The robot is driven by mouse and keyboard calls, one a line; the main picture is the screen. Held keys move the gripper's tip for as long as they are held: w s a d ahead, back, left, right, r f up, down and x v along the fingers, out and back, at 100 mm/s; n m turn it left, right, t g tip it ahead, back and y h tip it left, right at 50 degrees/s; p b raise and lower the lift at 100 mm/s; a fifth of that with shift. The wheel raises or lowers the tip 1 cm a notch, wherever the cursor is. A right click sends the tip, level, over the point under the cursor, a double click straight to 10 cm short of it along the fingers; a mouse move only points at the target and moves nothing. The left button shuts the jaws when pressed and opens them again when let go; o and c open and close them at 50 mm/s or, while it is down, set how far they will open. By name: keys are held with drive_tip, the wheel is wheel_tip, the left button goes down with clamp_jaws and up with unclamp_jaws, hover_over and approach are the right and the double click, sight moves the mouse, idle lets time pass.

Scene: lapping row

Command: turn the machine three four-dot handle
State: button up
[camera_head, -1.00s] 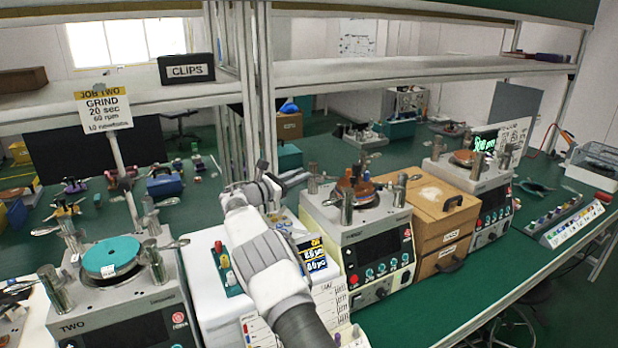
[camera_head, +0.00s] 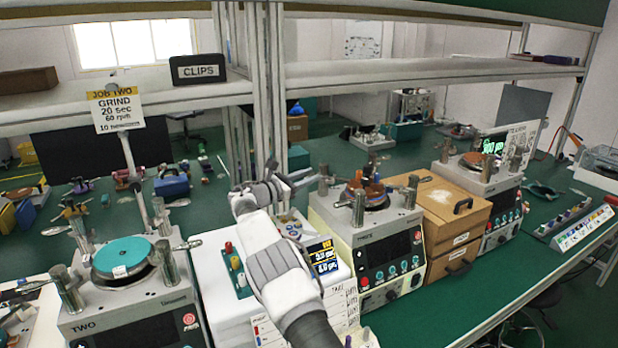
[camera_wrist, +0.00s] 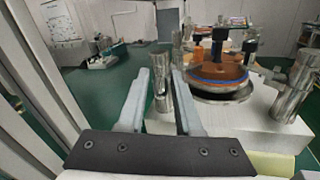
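Machine three (camera_head: 375,243) is a pale box with a dark screen, in the middle of the head view. On its top are an orange and brown piece (camera_head: 366,190) on a round plate and several metal clamp posts with lever handles, including a front post (camera_head: 358,208), a left post (camera_head: 323,180) and a right post (camera_head: 412,190). My gripper (camera_head: 302,178) is just left of the machine's top. In the wrist view my gripper (camera_wrist: 161,73) is open, and a metal post (camera_wrist: 160,97) shows between its fingers; contact cannot be told. Dot marks on the handles are too small to read.
A white box (camera_head: 215,275) with coloured knobs and a lit display stands under my arm. Machine two (camera_head: 135,310) is at left, a wooden drawer box (camera_head: 440,228) at right of machine three. An upright shelf post (camera_head: 268,90) rises close behind my gripper. The bench front is clear at right.

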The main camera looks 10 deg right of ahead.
drive_tip(key=shift+o, duration=1)
drive_tip(key=shift+a, duration=0.1)
drive_tip(key=v, duration=0.7)
drive_tip(key=shift+s+b, duration=0.15)
drive_tip(key=shift+b, duration=0.25)
